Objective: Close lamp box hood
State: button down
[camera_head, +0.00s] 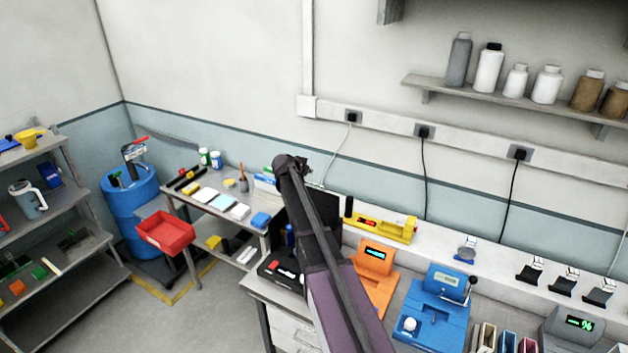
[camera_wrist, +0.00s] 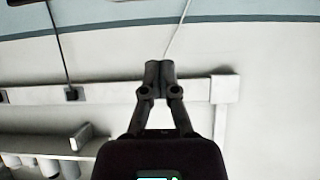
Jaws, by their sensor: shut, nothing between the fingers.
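My gripper (camera_wrist: 160,66) is shut and empty in the wrist view, its two fingertips together in front of the wall. In the head view my arm rises across the middle of the picture, and I cannot make out the fingers there. No lamp box or hood is clearly recognisable. A dark upright panel (camera_head: 327,203) stands behind my arm at the left end of the bench and is partly hidden by it. I cannot tell whether it is the lamp box hood. The gripper touches nothing in the wrist view.
An orange device (camera_head: 376,256), a blue device (camera_head: 437,305) and a yellow fixture (camera_head: 385,226) stand on the bench right of my arm. A black case (camera_head: 279,270) lies left of it. A bottle shelf (camera_head: 480,92) and power rail (camera_head: 470,144) line the wall.

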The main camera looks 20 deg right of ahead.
jog(key=b+x, duration=0.6)
jog(key=x, duration=0.4)
jog(key=s+a, duration=0.1)
jog(key=s+a+f, duration=0.1)
jog(key=a, duration=0.1)
jog(key=shift+s+f+b, duration=0.15)
jog(key=shift+b, duration=0.2)
jog(key=shift+s+d, duration=0.1)
jog(key=shift+s, duration=0.05)
jog(key=shift+s, duration=0.1)
